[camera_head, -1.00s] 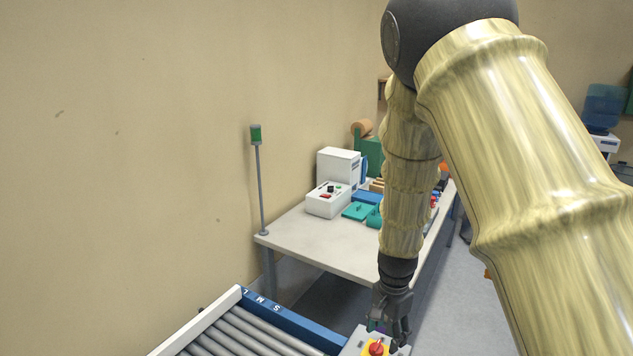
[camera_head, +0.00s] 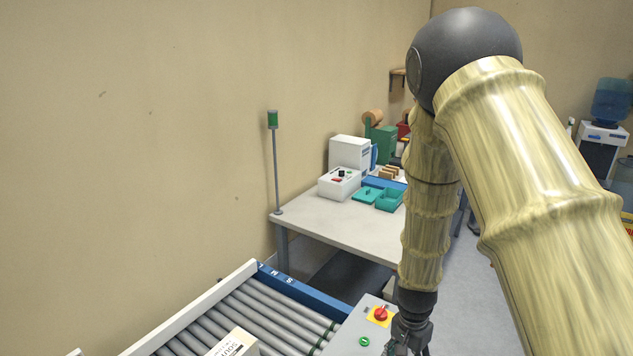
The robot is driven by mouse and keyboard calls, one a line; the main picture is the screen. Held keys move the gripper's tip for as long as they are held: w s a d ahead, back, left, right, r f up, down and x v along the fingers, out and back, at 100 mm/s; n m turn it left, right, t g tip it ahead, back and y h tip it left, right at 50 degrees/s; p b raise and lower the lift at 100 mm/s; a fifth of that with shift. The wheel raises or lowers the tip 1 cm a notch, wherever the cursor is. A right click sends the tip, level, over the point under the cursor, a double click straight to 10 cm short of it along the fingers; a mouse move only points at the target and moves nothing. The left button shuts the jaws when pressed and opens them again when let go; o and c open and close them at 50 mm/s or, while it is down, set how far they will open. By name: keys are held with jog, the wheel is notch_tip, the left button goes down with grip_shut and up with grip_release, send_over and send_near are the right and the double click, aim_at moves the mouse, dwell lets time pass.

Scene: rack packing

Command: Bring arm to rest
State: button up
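My gripper (camera_head: 408,345) hangs pointing down at the bottom of the view, at the end of my arm. Its fingertips are cut off by the bottom edge, so I cannot see whether they are apart or hold anything. It appears beside the right edge of a grey control box (camera_head: 372,325) with a red knob on a yellow plate and a green button; I cannot tell whether they touch. My arm is bent, with its upper part crossing the right side of the view.
A roller conveyor (camera_head: 262,315) lies at lower left, with a carton (camera_head: 238,344) at the bottom edge. Behind it stands a white table (camera_head: 338,223) bearing machines and teal trays (camera_head: 388,200). A green-topped post (camera_head: 273,150) rises at its corner. A water cooler (camera_head: 603,130) stands far right.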

jog(key=s+d+f+n+b, duration=0.2)
jog(key=s+f+n, duration=0.2)
jog(key=s+f, duration=0.9)
jog(key=s+f+n+b, duration=0.1)
jog(key=s+f+n, duration=0.1)
jog(key=s+f, duration=0.3)
jog(key=s+a+f+n+b, duration=0.1)
jog(key=s+f+n, duration=0.2)
jog(key=s, duration=1.1)
notch_tip(320, 180, down, 3)
jog(key=shift+a+y, duration=0.25)
jog(key=shift+y, duration=0.05)
jog(key=shift+w, duration=0.1)
jog(key=shift+c, duration=0.3)
